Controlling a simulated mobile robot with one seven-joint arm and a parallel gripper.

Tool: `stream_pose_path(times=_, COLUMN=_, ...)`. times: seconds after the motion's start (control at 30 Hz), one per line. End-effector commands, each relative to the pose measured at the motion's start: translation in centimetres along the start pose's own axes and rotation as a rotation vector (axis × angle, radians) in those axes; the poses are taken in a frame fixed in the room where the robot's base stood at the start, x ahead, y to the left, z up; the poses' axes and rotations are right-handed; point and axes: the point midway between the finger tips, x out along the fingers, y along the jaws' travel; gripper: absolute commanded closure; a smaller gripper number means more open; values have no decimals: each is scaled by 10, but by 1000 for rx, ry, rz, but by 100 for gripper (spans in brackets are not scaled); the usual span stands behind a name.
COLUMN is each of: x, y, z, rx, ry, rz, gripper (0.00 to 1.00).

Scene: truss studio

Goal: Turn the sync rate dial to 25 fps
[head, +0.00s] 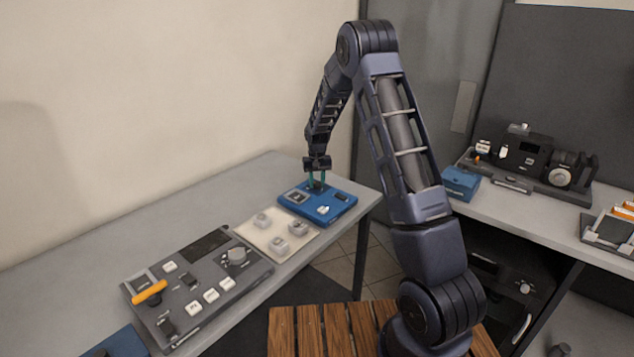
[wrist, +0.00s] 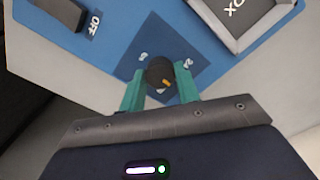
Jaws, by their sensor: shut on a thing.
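The dial (wrist: 158,71) is a small dark knob with an orange pointer mark, on a darker blue square of a blue box (head: 335,213). The pointer mark lies toward the lower right of the knob in the wrist view. Small white labels sit left and right of the knob, too blurred to read surely. My gripper (head: 317,181) reaches down onto the box from above. In the wrist view its teal fingers sit either side of the knob, shut on it. The box also shows a grey-framed panel (wrist: 246,14) and a dark switch marked OFF (wrist: 62,11).
A beige pad with several white knobs (head: 262,220) lies beside the blue box. A grey control panel (head: 204,245) with an orange lever (head: 149,292) is nearer. A second bench at right holds a small blue box (head: 461,183) and dark equipment (head: 530,160).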

Motion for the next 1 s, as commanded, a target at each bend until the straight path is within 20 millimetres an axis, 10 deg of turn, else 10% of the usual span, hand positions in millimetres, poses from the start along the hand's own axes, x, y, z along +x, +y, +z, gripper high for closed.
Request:
stream_pose_path(times=0.07, x=-1, y=0, z=0, rx=0, ry=1, rz=0, gripper=91)
stream_pose_path(times=0.1, x=-1, y=0, z=0, rx=0, ry=1, rz=0, gripper=62)
stream_pose_path(times=0.2, x=0, y=0, z=0, rx=0, ry=1, rz=0, gripper=46)
stream_pose_path(times=0.57, x=-5, y=0, z=0, rx=-1, ry=1, rz=0, gripper=46)
stream_pose_path(times=1.0, x=-77, y=0, z=-1, rx=-1, ry=4, rz=0, gripper=46)
